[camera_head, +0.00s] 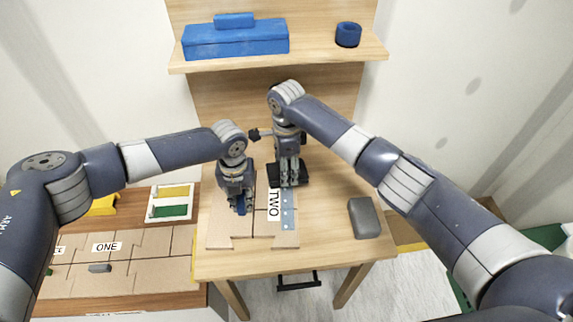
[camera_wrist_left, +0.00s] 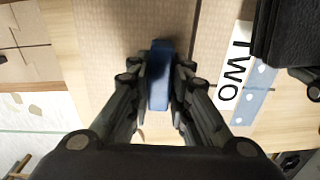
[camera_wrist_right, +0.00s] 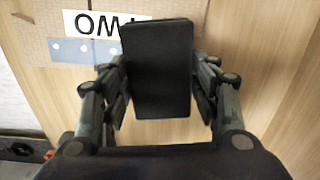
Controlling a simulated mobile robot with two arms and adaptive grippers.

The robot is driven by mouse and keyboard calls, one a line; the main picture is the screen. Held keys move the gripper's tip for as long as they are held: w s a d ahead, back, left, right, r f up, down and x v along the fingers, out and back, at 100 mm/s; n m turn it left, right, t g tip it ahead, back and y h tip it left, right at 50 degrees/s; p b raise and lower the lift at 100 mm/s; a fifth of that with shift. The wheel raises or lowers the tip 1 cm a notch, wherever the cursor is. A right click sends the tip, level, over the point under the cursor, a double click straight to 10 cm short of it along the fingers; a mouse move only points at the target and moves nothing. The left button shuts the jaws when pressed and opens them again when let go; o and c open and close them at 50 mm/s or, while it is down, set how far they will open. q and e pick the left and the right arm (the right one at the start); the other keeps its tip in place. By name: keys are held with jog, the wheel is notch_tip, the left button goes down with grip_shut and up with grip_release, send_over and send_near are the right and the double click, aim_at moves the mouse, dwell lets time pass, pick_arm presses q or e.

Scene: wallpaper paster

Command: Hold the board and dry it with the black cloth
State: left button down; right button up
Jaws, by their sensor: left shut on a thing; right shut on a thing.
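The tan board (camera_head: 222,236) lies on the wooden table, with a dark seam and a white "TWO" label (camera_head: 274,204). It also shows in the left wrist view (camera_wrist_left: 105,30). My left gripper (camera_head: 240,207) is shut on a small blue block-like piece (camera_wrist_left: 159,75) over the board. My right gripper (camera_head: 287,178) is shut on the black cloth (camera_wrist_right: 157,65), which looks like a flat dark pad. It is at the board's far right part, by the label. I cannot tell whether the cloth touches the board.
A pale blue dotted strip (camera_head: 288,212) lies along the board's right side. A grey block (camera_head: 364,218) is on the table's right. A "ONE" board (camera_head: 125,270) lies on the left table.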

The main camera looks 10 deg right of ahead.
pick_arm(q)
jog(key=shift+s+f, duration=0.15)
pick_arm(e)
notch_tip(320, 180, up, 4)
jog(key=n, duration=0.5)
jog(key=shift+w+f, duration=0.1)
jog(key=shift+f, duration=0.15)
jog(key=r+n, duration=0.1)
jog(key=n, duration=0.2)
jog(key=shift+r+n, duration=0.4)
jog(key=f, duration=0.8)
jog(key=shift+s+f, duration=0.15)
jog(key=shift+s, duration=0.15)
jog(key=s, duration=0.5)
jog(key=s+a, duration=0.1)
jog(key=s, duration=0.9)
jog(key=shift+a, duration=0.25)
jog(key=shift+c, duration=0.5)
jog(key=w, duration=0.5)
jog(key=w+d, duration=0.1)
jog(key=w, duration=0.9)
jog(key=shift+w+d, duration=0.2)
notch_tip(320, 180, up, 9)
jog(key=shift+f, duration=0.2)
